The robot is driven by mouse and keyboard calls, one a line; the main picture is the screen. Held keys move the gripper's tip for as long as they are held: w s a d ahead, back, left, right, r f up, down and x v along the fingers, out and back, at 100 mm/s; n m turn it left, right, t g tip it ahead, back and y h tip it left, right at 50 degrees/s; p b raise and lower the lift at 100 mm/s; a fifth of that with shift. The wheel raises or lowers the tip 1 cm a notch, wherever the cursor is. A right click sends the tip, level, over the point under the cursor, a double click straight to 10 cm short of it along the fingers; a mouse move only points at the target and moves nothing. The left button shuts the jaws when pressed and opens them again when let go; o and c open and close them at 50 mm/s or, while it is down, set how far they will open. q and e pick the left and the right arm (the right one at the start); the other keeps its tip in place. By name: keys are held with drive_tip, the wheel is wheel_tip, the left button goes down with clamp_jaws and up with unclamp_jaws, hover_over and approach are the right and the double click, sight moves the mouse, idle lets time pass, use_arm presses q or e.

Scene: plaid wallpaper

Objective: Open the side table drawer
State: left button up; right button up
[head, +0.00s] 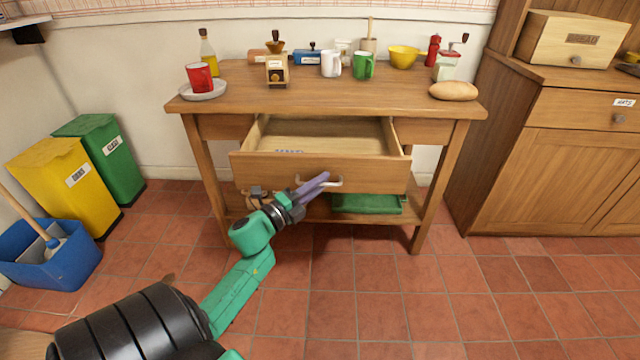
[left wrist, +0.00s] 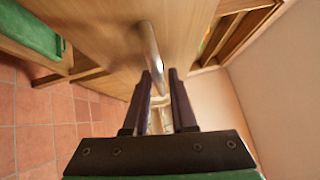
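The wooden side table (head: 290,95) stands against the wall, and its middle drawer (head: 250,168) is pulled out, showing a pale, mostly empty inside with a small blue-marked item at the front left. The curved metal handle (head: 335,182) is on the drawer front. My left gripper (head: 314,184) is at the handle, its purple fingers close together across it. My right gripper is out of view.
Mugs, a yellow bowl (head: 405,56), bread (head: 454,91) and a red cup (head: 199,77) stand on the tabletop. A green tray (head: 366,203) lies on the lower shelf. Bins (head: 68,185) stand left, a cabinet (head: 560,160) right. The tiled floor in front is clear at right.

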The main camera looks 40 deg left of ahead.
use_arm(q)
drive_tip(key=shift+s+f, duration=0.1)
drive_tip(key=shift+s, duration=0.25)
drive_tip(key=s+a+f, duration=0.1)
drive_tip(key=s+a, duration=0.1)
drive_tip(key=s, duration=1.1)
drive_tip(key=shift+s+f+p, duration=0.3)
drive_tip(key=shift+f+p, duration=0.05)
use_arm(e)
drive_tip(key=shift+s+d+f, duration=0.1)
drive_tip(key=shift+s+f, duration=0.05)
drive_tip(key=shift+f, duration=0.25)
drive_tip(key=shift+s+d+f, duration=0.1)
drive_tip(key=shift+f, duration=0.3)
